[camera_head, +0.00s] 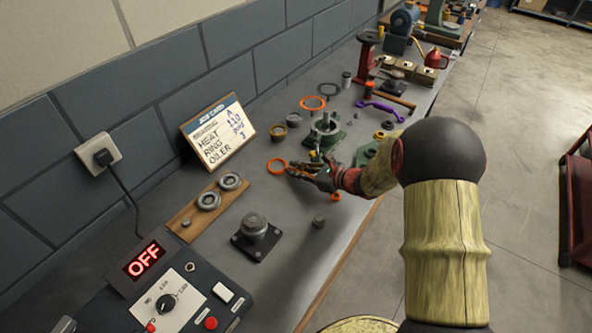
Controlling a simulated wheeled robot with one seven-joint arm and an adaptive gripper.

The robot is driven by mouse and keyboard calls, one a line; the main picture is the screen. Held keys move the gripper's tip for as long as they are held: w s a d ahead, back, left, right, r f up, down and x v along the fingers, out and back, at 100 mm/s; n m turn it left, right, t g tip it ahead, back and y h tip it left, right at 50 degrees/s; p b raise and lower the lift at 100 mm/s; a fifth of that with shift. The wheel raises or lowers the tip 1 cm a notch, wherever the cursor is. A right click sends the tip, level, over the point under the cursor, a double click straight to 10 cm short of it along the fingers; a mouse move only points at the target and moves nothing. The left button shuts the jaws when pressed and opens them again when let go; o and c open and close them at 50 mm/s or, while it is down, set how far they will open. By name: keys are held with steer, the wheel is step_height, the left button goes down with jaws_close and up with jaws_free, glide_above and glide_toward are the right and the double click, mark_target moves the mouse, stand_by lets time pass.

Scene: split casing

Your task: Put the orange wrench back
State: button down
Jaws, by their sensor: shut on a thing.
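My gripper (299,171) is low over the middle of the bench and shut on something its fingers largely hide. An orange ring shape (277,159) shows at the left of the fingertips, and a small orange piece (335,197) shows below my wrist. These look like the two ends of the orange wrench, but the middle is hidden, so I cannot be sure they join. I cannot tell whether it touches the bench. A purple wrench (380,108) lies farther back.
A grey-green casing part (325,132) stands just behind my gripper. A larger orange ring (312,103) lies beyond. A job card (217,132) leans at the wall. A wooden board with round metal parts (180,224) and a block with a knob (255,236) are nearer. A control box (190,290) reads OFF.

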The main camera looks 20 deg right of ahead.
steer(key=shift+f, duration=0.15)
steer(key=c, duration=1.7)
jaws_free()
steer(key=shift+s, duration=0.15)
steer(key=v, duration=1.1)
steer(key=shift+s+d, duration=0.2)
steer(key=shift+d, duration=0.1)
steer(key=s+a+r+n+g, duration=0.7)
steer(key=s+a+r+n, duration=0.3)
steer(key=s+a+n, duration=0.4)
steer(key=s+d+r+n+h, duration=0.1)
steer(key=s+r+n+h, duration=0.1)
steer(key=s+n, duration=0.1)
steer(key=s+d+r+n+t+h, duration=0.1)
steer(key=s+r+n+h, duration=0.1)
steer(key=n, duration=0.4)
steer(key=s+d+r+n+h, duration=0.1)
steer(key=s+r+n+h, duration=0.2)
steer(key=s, duration=0.3)
steer(key=shift+n, duration=0.9)
